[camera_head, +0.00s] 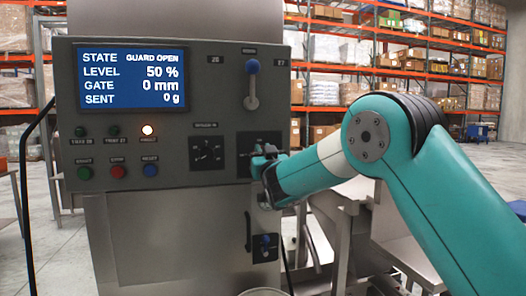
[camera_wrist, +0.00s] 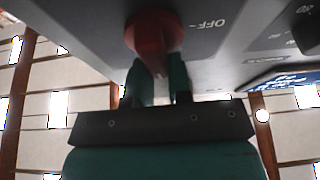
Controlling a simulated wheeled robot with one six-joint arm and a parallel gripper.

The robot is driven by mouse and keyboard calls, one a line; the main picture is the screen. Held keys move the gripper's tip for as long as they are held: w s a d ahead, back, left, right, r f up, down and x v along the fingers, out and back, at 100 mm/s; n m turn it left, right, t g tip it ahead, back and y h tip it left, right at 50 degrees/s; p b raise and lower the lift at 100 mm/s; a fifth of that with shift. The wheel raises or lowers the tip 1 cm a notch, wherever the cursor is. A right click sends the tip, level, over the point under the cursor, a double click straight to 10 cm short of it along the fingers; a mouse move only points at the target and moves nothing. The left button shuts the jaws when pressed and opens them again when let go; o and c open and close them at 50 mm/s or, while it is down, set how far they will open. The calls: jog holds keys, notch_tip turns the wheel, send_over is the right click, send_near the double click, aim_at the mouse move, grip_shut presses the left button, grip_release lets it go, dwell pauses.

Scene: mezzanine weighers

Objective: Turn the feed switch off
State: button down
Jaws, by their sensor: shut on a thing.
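The feed switch is a red knob (camera_wrist: 150,32) on a dark grey panel, seen in the wrist view. An "OFF" label (camera_wrist: 207,23) with a small mark is printed to its right there. My gripper (camera_wrist: 160,78) has its two green fingers shut on the knob's red handle. In the head view my gripper (camera_head: 262,162) reaches the lower right of the control panel (camera_head: 190,225) and hides the knob. I cannot tell which position the knob points to.
The panel's screen (camera_head: 132,78) reads "GUARD OPEN", level 50 %, gate 0 mm, sent 0 g. A blue-knobbed lever (camera_head: 252,85) is above my gripper and a black dial (camera_head: 206,153) is to its left.

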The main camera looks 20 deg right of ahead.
jog(key=n+g+y+b, duration=0.1)
jog(key=n+y+b, duration=0.1)
jog(key=n, duration=0.3)
jog(key=f+n+g+y+b, duration=0.1)
jog(key=n+y+b, duration=0.1)
jog(key=n+b, duration=0.2)
jog(key=a+n+g+y+b, duration=0.1)
jog(key=n+y+b, duration=0.1)
jog(key=n, duration=0.4)
jog(key=shift+f+b, duration=0.15)
jog(key=shift+b, duration=0.3)
jog(key=shift+a+f+n+g+b, duration=0.1)
jog(key=shift+n+g+b, duration=0.75)
jog(key=shift+n, duration=0.8)
jog(key=shift+a+f+n+g+b, duration=0.1)
jog(key=shift+n+g+b, duration=0.45)
jog(key=shift+n+b, duration=0.85)
jog(key=shift+n, duration=0.35)
jog(key=c, duration=1)
grip_release()
jog(key=shift+c, duration=0.2)
